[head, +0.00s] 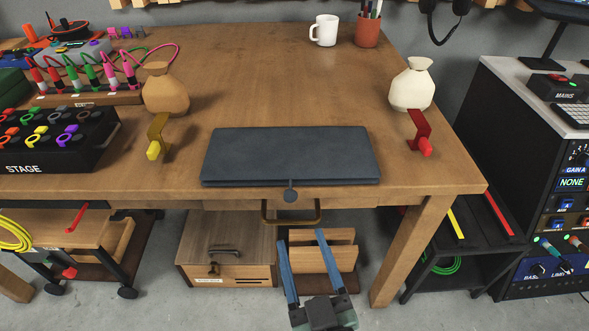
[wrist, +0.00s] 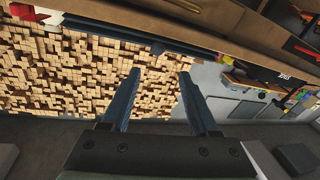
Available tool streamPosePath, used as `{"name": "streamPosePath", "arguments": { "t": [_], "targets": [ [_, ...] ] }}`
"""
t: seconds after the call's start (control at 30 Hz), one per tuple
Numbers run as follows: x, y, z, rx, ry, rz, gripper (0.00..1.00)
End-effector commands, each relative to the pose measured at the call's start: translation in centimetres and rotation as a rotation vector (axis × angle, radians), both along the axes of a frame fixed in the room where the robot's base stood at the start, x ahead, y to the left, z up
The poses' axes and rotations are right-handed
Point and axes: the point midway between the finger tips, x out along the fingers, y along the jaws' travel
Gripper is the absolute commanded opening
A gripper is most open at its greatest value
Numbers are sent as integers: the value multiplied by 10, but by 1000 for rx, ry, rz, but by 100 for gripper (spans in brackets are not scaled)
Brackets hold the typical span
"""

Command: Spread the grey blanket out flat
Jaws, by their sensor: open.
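The grey blanket (head: 290,152) lies folded in a flat dark blue-grey rectangle near the front edge of the wooden table. A round dark tab (head: 290,196) hangs from the middle of its front side, over the table edge. My gripper (head: 300,238) is open and empty in front of the table, below and nearer than the blanket, apart from it. In the wrist view the two blue fingers (wrist: 159,72) are spread with nothing between them.
A tan sack (head: 166,92) and a yellow-handled clamp (head: 158,138) stand left of the blanket. A cream sack (head: 411,88) and a red clamp (head: 421,136) stand right. A brass drawer handle (head: 291,216) is below the front edge. The table (head: 270,80) behind the blanket is clear.

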Motion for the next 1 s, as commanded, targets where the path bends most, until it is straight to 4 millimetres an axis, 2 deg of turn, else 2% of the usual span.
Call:
{"name": "streamPosePath", "arguments": {
  "t": [0.03,0.2,0.37,0.47,0.8,1.0],
  "targets": [
    [-7,-3,8,3,21,-9,61],
    [-20,-8,0,5,45,-24,61],
    [-14,-8,-1,6,47,-25,61],
    [-2,-5,0,5,45,-24,61],
    [61,8,1,5,46,-23,61],
    [91,14,-1,5,46,-24,61]
  ]
}}
